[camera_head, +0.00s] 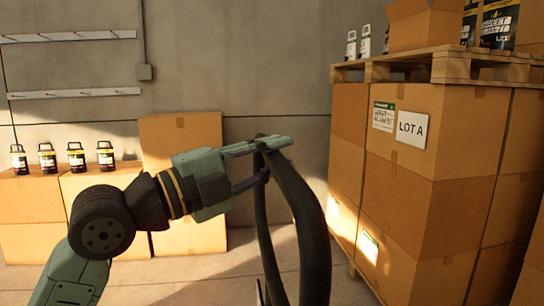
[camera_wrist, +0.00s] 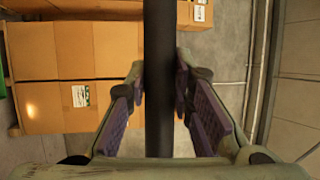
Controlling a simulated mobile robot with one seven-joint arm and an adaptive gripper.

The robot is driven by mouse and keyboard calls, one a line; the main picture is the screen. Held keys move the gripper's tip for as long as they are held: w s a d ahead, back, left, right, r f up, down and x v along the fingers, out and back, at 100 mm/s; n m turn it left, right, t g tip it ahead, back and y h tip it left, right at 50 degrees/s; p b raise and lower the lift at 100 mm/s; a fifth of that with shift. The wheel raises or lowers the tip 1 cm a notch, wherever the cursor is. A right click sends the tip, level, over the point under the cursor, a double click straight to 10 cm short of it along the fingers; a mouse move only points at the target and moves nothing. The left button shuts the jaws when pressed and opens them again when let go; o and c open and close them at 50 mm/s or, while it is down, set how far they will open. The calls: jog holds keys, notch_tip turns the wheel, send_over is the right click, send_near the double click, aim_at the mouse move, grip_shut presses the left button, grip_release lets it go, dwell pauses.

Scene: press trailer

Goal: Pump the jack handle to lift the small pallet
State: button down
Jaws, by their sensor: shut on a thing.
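The jack handle (camera_head: 308,225) is a thick dark loop that rises from the bottom edge of the head view. My gripper (camera_head: 272,159) is shut on the top of this loop, with one finger above it and one below. In the wrist view the handle (camera_wrist: 159,60) is a dark upright bar running between the two fingers of my gripper (camera_wrist: 162,88). The jack's body is out of view below. I cannot tell which pallet is the small one.
Stacked cartons (camera_head: 425,195) stand close at the right, with a wooden pallet (camera_head: 450,66) on top bearing an open box and containers. Lower cartons (camera_head: 30,195) with several black-and-white bottles stand at the left by the wall. Some bare floor shows around the handle.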

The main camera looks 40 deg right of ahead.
jog(key=w+a+f+n+h+b, duration=0.1)
jog(key=w+a+f+b, duration=0.1)
jog(key=w+a, duration=0.4)
jog(key=w+a+f+n+t+h+b, duration=0.1)
jog(key=w+a, duration=0.6)
jog(key=a, duration=0.9)
jog(key=w+a+f+n+h+b, duration=0.1)
jog(key=w+a+f, duration=0.4)
jog(key=a, duration=0.6)
jog(key=shift+w+f+h+b, duration=0.25)
jog(key=shift+w+h+b, duration=0.55)
jog(key=shift+w, duration=0.45)
jog(key=shift+a, duration=0.1)
jog(key=c, duration=1.4)
grip_release()
jog(key=shift+s, duration=0.1)
jog(key=s+v, duration=0.1)
jog(key=v, duration=1.1)
jog(key=shift+w, duration=0.45)
